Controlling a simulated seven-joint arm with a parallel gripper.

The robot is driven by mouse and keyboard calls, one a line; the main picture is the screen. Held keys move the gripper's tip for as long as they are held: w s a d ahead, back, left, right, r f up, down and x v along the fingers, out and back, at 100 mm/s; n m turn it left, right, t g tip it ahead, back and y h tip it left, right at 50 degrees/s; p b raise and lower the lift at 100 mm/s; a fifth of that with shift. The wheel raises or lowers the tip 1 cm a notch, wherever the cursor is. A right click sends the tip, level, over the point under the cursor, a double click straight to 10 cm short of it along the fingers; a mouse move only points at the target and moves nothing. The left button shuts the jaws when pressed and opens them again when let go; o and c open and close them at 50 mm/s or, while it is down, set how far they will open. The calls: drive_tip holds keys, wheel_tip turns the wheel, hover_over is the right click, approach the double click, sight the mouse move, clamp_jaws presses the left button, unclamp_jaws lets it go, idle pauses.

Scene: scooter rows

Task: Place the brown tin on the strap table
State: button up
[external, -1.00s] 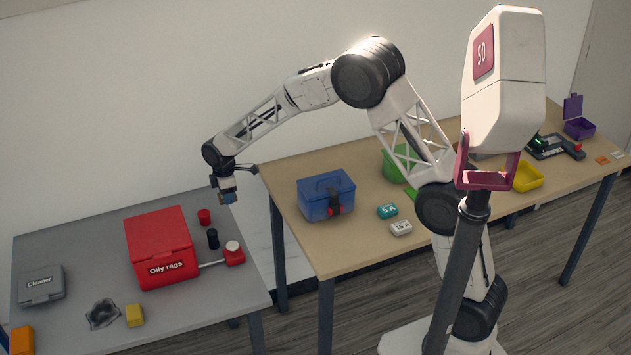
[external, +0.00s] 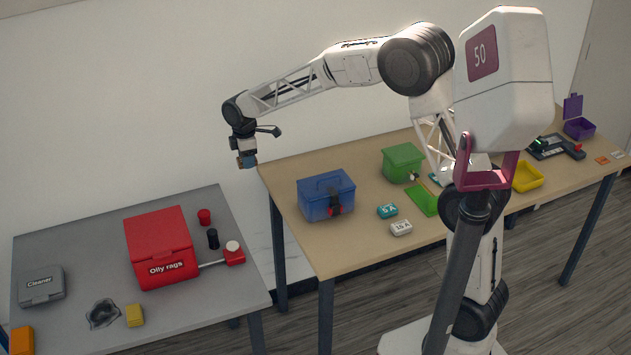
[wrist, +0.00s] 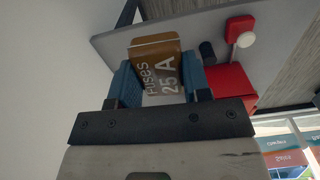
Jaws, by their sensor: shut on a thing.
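The brown tin (wrist: 155,52), lettered "Fuses 25 A", is between the blue finger pads of my gripper (wrist: 157,78) in the wrist view. The gripper is shut on it. In the external view my gripper (external: 247,163) hangs in the air near the left corner of the tan table (external: 310,242), above the gap beside the grey table (external: 85,238). The tin is too small to make out clearly there. No label shows which table is the strap table.
The grey table holds a red "Oily rags" box (external: 160,247), a grey "Cleaner" case (external: 41,286) and small items. The tan table holds a blue box (external: 326,195), a green box (external: 403,162), two small tins (external: 394,218) and a yellow tray (external: 528,176).

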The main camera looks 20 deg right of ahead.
drive_tip(key=s+d+m, duration=0.1)
drive_tip(key=s+d, duration=0.5)
drive_tip(key=d, duration=0.5)
drive_tip(key=s+d+r+m, duration=0.1)
drive_tip(key=s+d, duration=0.5)
drive_tip(key=d, duration=0.4)
drive_tip(key=s+d+m, duration=0.1)
drive_tip(key=s+d, duration=0.5)
drive_tip(key=d, duration=0.5)
drive_tip(key=s+d+f+m, duration=0.1)
drive_tip(key=s+d+f, duration=0.1)
drive_tip(key=s+d, duration=0.75)
drive_tip(key=f, duration=0.3)
drive_tip(key=a+f, duration=0.1)
drive_tip(key=f, duration=0.3)
drive_tip(key=s+f, duration=0.1)
drive_tip(key=f, duration=0.3)
drive_tip(key=shift+a+f, duration=0.15)
drive_tip(key=shift+a, duration=0.15)
drive_tip(key=shift+w, duration=0.1)
hover_over(374, 198)
drive_tip(key=shift+d+f, duration=0.1)
drive_tip(key=shift+f, duration=0.65)
